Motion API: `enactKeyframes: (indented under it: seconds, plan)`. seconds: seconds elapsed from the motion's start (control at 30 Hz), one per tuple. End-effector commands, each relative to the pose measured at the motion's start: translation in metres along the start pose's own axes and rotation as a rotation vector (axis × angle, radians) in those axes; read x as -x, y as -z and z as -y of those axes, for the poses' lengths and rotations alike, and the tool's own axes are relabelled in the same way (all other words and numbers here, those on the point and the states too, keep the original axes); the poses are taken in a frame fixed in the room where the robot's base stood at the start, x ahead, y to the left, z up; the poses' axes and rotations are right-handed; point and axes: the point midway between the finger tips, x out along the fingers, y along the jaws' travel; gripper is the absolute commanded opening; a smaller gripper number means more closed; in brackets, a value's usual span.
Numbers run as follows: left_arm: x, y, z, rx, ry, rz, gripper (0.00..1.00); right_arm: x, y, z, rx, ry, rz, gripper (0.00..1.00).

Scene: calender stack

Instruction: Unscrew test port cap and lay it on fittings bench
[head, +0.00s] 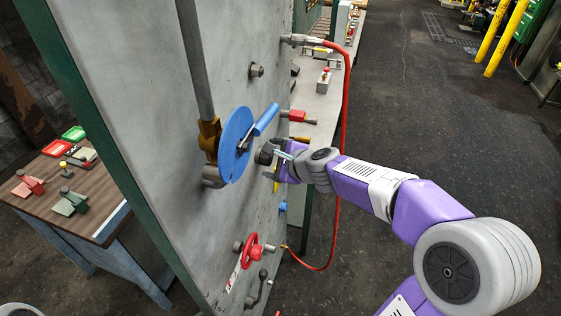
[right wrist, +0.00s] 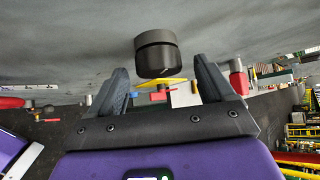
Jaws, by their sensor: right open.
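The test port cap is a dark, ribbed round cap (right wrist: 157,55) standing out from the grey upright panel (head: 160,90). In the head view the cap (head: 264,154) sits right of the blue disc, just in front of my right gripper (head: 275,165). My right gripper is open and faces the panel. In the right wrist view the cap appears between and slightly beyond its two fingertips, with gaps on both sides. A wooden-topped bench (head: 100,231) with several small fittings stands at the left, probably the fittings bench. My left gripper is not in view.
A blue disc with a lever (head: 236,145) stands left of the cap. A red handwheel (head: 253,251) is below it, with a red hose (head: 345,100) looping at the right. Red and green trays (head: 56,148) lie on the wooden bench. Open floor lies to the right.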

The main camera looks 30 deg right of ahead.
Motion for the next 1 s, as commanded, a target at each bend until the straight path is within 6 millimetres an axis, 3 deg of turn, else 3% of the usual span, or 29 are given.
enactKeyframes:
  seconds: [0.3, 0.67, 0.7, 0.9, 1.0]
  plan:
    - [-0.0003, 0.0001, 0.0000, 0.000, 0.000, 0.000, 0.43, -0.0031, -0.0003, 0.0003, 0.001, 0.000, 0.000, 0.82]
    - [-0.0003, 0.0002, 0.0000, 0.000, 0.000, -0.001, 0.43, -0.0029, -0.0002, 0.0002, 0.001, 0.000, 0.000, 0.27]
    - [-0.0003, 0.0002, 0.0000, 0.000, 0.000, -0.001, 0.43, -0.0029, -0.0002, 0.0002, 0.001, 0.000, 0.000, 0.50]
    - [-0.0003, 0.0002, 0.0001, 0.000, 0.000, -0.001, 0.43, -0.0029, -0.0002, 0.0002, 0.001, 0.000, 0.000, 0.20]
    - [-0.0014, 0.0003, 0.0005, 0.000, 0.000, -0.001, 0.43, -0.0031, -0.0001, 0.0000, 0.003, 0.002, 0.000, 0.20]
